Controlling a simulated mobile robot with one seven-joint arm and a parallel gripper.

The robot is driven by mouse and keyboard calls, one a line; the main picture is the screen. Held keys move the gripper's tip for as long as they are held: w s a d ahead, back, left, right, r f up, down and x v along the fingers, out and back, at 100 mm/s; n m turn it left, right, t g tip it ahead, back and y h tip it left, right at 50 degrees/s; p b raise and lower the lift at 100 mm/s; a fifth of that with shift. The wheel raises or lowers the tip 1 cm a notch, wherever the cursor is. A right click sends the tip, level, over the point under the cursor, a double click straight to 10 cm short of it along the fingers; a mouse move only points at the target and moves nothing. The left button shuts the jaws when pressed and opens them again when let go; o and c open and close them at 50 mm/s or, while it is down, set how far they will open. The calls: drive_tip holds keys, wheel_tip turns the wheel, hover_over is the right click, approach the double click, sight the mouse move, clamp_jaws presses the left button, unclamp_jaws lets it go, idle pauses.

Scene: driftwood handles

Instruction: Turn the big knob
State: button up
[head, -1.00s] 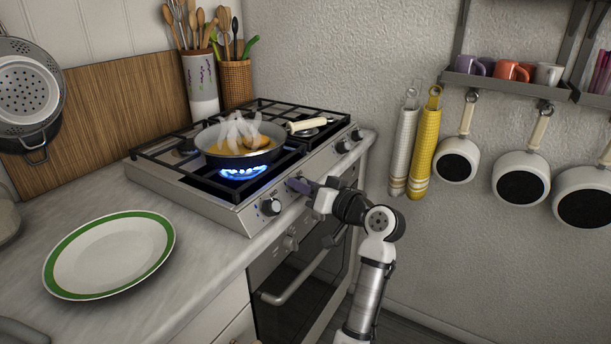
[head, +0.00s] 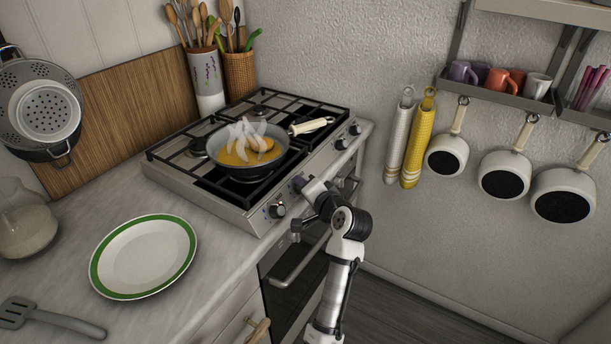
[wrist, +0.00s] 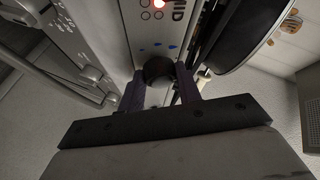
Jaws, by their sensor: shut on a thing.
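The big knob (wrist: 158,71), dark and round, is on the stove's front panel in the wrist view, beside the letters "MID". My gripper (wrist: 160,82) is shut on it, one purple finger on each side. In the head view my gripper (head: 299,184) is at the front panel and hides this knob. A red light (wrist: 160,3) glows on the panel. The stove (head: 222,211) carries a pan (head: 214,150) with steaming food, and no flame shows under it.
Another knob (head: 277,210) is left of my gripper, and further knobs (head: 342,144) are to the right. The oven handle (head: 292,267) is below. A green-rimmed plate (head: 143,256) lies on the counter. A pan handle (head: 314,125) points right over the stove.

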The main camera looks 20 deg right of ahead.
drive_tip(key=shift+m+p, duration=0.5)
drive_tip(key=shift+p, duration=0.05)
drive_tip(key=o, duration=1)
drive_tip(key=shift+c, duration=0.2)
drive_tip(key=shift+f+b, duration=0.25)
drive_tip(key=shift+b, duration=0.3)
